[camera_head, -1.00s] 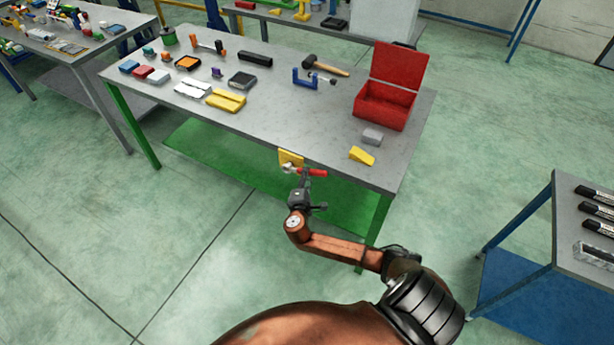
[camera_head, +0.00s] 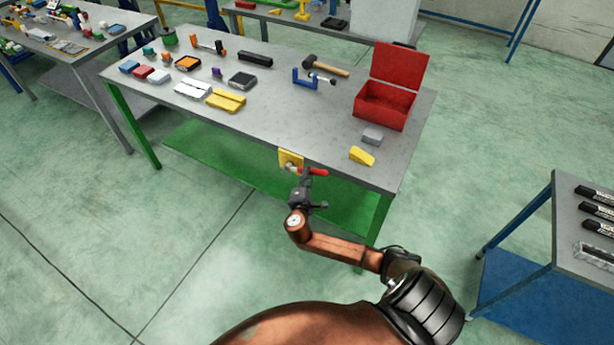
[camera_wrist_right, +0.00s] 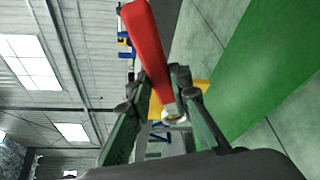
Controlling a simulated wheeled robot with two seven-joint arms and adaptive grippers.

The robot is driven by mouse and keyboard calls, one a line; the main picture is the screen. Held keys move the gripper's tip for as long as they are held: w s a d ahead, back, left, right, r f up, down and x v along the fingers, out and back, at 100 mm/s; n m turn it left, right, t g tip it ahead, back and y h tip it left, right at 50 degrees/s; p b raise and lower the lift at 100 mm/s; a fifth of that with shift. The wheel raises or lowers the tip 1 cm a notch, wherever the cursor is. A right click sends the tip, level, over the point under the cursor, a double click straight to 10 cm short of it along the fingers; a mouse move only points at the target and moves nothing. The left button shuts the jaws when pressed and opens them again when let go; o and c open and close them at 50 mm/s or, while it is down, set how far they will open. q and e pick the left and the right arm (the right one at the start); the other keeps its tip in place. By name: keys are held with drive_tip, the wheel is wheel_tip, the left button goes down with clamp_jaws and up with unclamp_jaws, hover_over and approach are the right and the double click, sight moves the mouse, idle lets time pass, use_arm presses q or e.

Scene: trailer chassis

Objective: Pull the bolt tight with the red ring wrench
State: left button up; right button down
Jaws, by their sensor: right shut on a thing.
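The red ring wrench (camera_head: 316,172) is at the bench's front edge, its red handle pointing right in the head view. My right gripper (camera_head: 305,176) is shut on it. In the right wrist view the red handle (camera_wrist_right: 148,50) sticks up past the fingers of the right gripper (camera_wrist_right: 164,86), and its metal ring end (camera_wrist_right: 174,113) lies near the yellow plate (camera_wrist_right: 198,88). The yellow plate (camera_head: 291,157) is upright at the bench's front edge. The bolt itself cannot be made out; I cannot tell how the ring sits on it. My left gripper is out of view.
The grey bench top (camera_head: 300,130) carries a yellow wedge (camera_head: 362,156), a grey block (camera_head: 372,136), an open red box (camera_head: 384,106), a hammer (camera_head: 328,66) and a blue clamp (camera_head: 304,78). A blue-framed table (camera_head: 560,235) stands at the right. Open floor lies at the front left.

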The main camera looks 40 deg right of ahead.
drive_tip(key=shift+w+d, duration=0.25)
drive_tip(key=shift+d, duration=0.3)
idle(0.4)
drive_tip(key=c, duration=2.4)
unclamp_jaws()
clamp_jaws()
drive_tip(key=shift+s+f+m+t+b, duration=0.15)
drive_tip(key=shift+f+m+b, duration=0.25)
drive_tip(key=shift+b, duration=0.7)
drive_tip(key=shift+s+f+m+t+b, duration=0.15)
drive_tip(key=shift+f+m+b, duration=0.25)
drive_tip(key=shift+b, duration=0.65)
drive_tip(key=shift+d+f, duration=0.1)
